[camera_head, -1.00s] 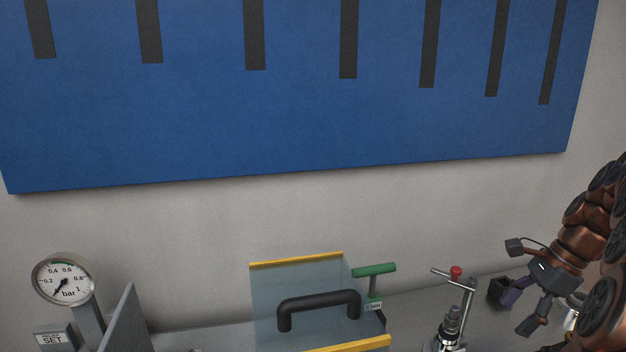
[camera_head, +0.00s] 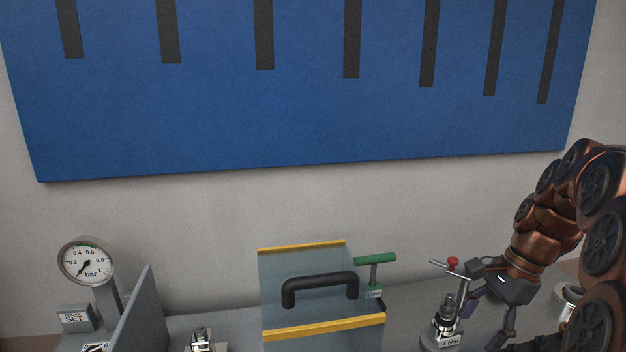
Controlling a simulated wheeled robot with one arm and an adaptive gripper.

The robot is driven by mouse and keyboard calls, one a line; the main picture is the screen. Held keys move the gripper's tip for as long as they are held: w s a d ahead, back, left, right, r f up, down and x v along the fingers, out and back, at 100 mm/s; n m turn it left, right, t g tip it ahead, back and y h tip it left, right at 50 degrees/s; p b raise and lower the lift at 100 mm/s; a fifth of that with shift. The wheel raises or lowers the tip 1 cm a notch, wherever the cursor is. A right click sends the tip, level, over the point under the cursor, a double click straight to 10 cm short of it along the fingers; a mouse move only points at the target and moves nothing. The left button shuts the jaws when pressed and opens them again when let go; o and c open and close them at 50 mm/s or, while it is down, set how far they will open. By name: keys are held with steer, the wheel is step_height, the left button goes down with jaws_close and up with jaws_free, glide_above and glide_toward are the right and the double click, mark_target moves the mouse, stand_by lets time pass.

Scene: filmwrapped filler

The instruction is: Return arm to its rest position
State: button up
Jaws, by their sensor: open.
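My gripper (camera_head: 484,318) is at the lower right, at the end of my copper-coloured arm. It is open, with its fingers pointing down and to the left, and I see nothing between them. Its fingers are close to a metal fitting (camera_head: 447,315) on a round base with a small white label. Whether they touch it I cannot tell. My arm bends up and back along the right edge of the view.
A clear guard box with yellow edges (camera_head: 322,328) and a black handle (camera_head: 319,286) stands in the middle, with a green T-handle (camera_head: 375,259) beside it. A pressure gauge (camera_head: 86,262), a SET box (camera_head: 76,318) and a grey upright plate (camera_head: 135,310) stand at left. A blue panel (camera_head: 300,120) hangs behind.

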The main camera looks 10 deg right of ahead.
steer(key=s+a+n+g, duration=0.15)
steer(key=a+n, duration=0.35)
steer(key=a, duration=0.5)
steer(key=s+a+f+n+h, duration=0.2)
steer(key=s+a+f+n, duration=0.1)
steer(key=s+a+n, duration=0.2)
steer(key=s+a+f+n+h, duration=0.1)
steer(key=s+a+f+n, duration=0.3)
steer(key=s+a+n, duration=0.2)
steer(key=s+n, duration=0.2)
steer(key=s, duration=0.2)
steer(key=shift+a+f+g+h, duration=0.25)
steer(key=shift+a+g+h, duration=0.05)
steer(key=shift+g+h, duration=0.1)
steer(key=shift+s, duration=0.1)
steer(key=shift+c, duration=0.3)
